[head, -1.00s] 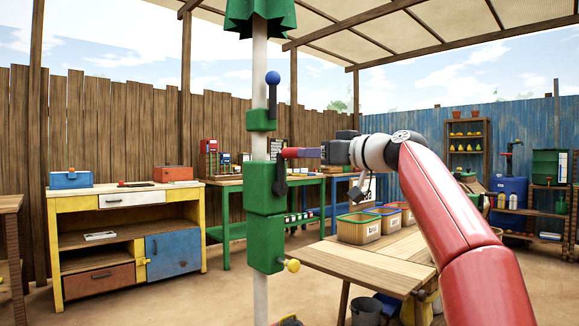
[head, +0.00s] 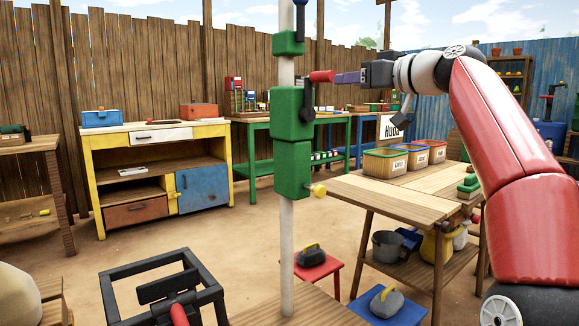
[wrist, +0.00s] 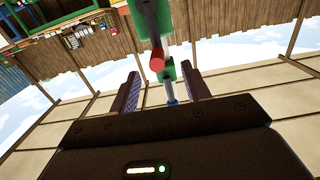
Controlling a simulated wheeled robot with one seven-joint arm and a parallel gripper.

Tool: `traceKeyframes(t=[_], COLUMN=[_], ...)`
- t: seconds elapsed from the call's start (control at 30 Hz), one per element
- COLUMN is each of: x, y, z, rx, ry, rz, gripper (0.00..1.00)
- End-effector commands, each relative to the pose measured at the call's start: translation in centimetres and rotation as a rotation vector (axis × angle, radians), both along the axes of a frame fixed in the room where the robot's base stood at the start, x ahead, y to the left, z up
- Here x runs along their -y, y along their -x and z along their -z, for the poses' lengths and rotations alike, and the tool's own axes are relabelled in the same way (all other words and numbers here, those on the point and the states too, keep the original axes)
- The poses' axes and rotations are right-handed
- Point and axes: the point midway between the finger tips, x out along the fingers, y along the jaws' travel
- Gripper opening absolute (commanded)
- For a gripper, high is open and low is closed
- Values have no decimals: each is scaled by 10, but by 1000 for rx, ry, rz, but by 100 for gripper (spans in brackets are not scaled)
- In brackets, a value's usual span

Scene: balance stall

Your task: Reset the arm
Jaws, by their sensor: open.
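My gripper (head: 338,78) is held out level at the end of my red arm, to the right of a white post (head: 287,240) with green blocks. A dark lever (head: 306,110) with a red grip (head: 321,76) is on the post's large green block (head: 291,113). In the head view the red grip is right at my fingertips. In the wrist view the jaws stand apart, with the red grip (wrist: 157,60) seen end-on between and beyond the fingertips. I cannot tell whether they touch.
A yellow knob (head: 318,190) sticks out of the lower green block (head: 292,170). A wooden table (head: 375,202) with labelled bins (head: 385,162) stands below my arm. A black frame (head: 165,285) and a red stool (head: 320,270) are low in front. Open floor lies at left.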

Motion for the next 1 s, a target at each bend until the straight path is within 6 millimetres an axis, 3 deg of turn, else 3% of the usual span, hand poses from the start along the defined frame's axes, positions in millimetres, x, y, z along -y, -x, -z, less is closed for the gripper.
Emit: traceKeyframes(t=[0.07,0.2,0.37,0.57,0.8,1.0], x=[-30,-83,-106,-89,-41,-17], y=[4,22,68,151,266,330], z=[14,66,137,225,333,402], rx=[-66,-249,-452,-659,-862,-967], ry=[42,144,248,322,338,332], rz=[0,47,156,322,489,549], gripper=[47,47,47,47,47,47])
